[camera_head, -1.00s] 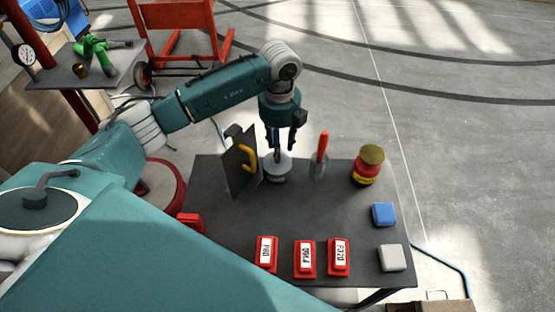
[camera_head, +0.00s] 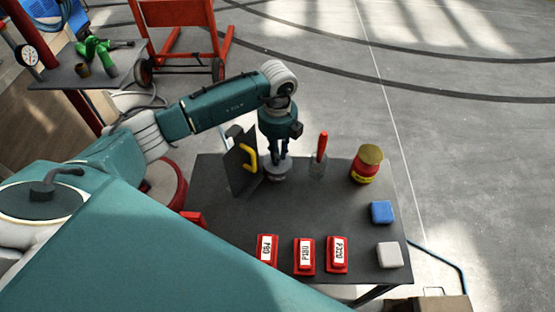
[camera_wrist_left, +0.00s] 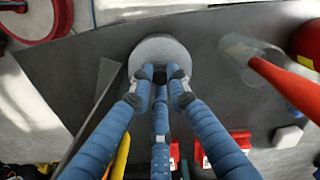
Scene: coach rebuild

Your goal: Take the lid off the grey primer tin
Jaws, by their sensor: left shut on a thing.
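The grey primer tin (camera_head: 279,176) stands on the dark table, right of an upright dark plate with a yellow handle. My left gripper (camera_head: 278,160) points down onto the top of the tin. In the left wrist view the pale round lid (camera_wrist_left: 162,47) lies under the fingertips, and the left gripper (camera_wrist_left: 158,76) has its blue fingers drawn together near the lid's middle, shut on it. The fingers hide the grasped spot. I see no gap between lid and tin. My right gripper is not in view.
A red-handled tool in a clear jar (camera_head: 318,165) stands close right of the tin. A red and yellow tin (camera_head: 365,163) is farther right. The dark plate (camera_head: 241,165) stands close left. Red labelled blocks (camera_head: 304,256), a blue block (camera_head: 381,212) and a white block (camera_head: 389,255) lie nearer.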

